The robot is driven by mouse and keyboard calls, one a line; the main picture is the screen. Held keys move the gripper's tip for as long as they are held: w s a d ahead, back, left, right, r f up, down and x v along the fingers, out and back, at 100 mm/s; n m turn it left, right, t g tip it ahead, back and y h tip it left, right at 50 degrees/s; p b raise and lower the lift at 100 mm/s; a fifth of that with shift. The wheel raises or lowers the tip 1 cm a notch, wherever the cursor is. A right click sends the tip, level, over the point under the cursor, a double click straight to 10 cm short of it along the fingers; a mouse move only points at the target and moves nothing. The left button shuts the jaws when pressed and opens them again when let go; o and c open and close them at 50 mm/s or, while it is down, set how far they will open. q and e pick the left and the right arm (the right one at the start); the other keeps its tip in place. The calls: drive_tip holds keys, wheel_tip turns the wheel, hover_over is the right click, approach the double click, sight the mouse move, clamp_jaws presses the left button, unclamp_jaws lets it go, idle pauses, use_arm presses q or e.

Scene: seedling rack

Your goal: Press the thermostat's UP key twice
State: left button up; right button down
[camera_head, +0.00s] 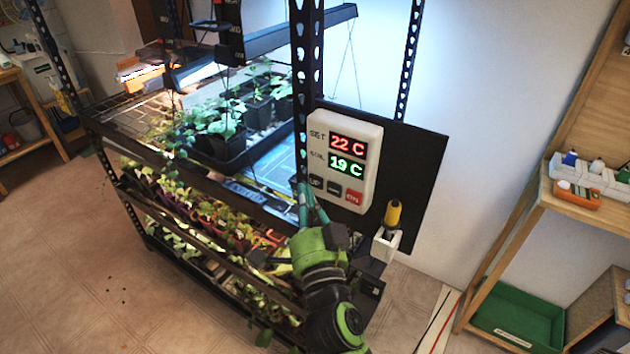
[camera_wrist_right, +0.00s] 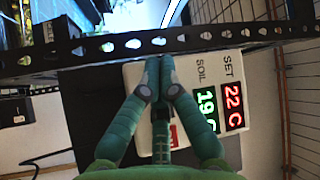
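The thermostat (camera_head: 368,135) is a pale box on a dark panel beside the rack post. Its red SET display (camera_head: 347,145) reads 22 C and its green SOIL display reads 19 C. The UP key (camera_head: 315,182) is the left dark key in the bottom row. My right gripper (camera_head: 306,188) has its teal fingertips just beside the UP key; I cannot tell whether they touch it. In the right wrist view the fingers (camera_wrist_right: 160,62) are together and empty, in front of the thermostat (camera_wrist_right: 200,68), and hide part of its key row. My left gripper is not in view.
The perforated rack post (camera_head: 307,80) stands close left of the thermostat. Another dark key (camera_head: 333,189) and a red key (camera_head: 353,197) sit right of UP. A yellow-handled tool (camera_head: 393,214) stands in a white holder at lower right. Seedling trays fill the rack.

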drive_tip(key=shift+w, duration=0.1)
idle(0.3)
drive_tip(key=shift+w+d, duration=0.25)
drive_tip(key=shift+w+d, duration=0.2)
drive_tip(key=shift+w, duration=0.05)
idle(0.8)
drive_tip(key=shift+s+a+b, duration=0.4)
drive_tip(key=shift+s+a, duration=0.15)
drive_tip(key=shift+s, duration=0.1)
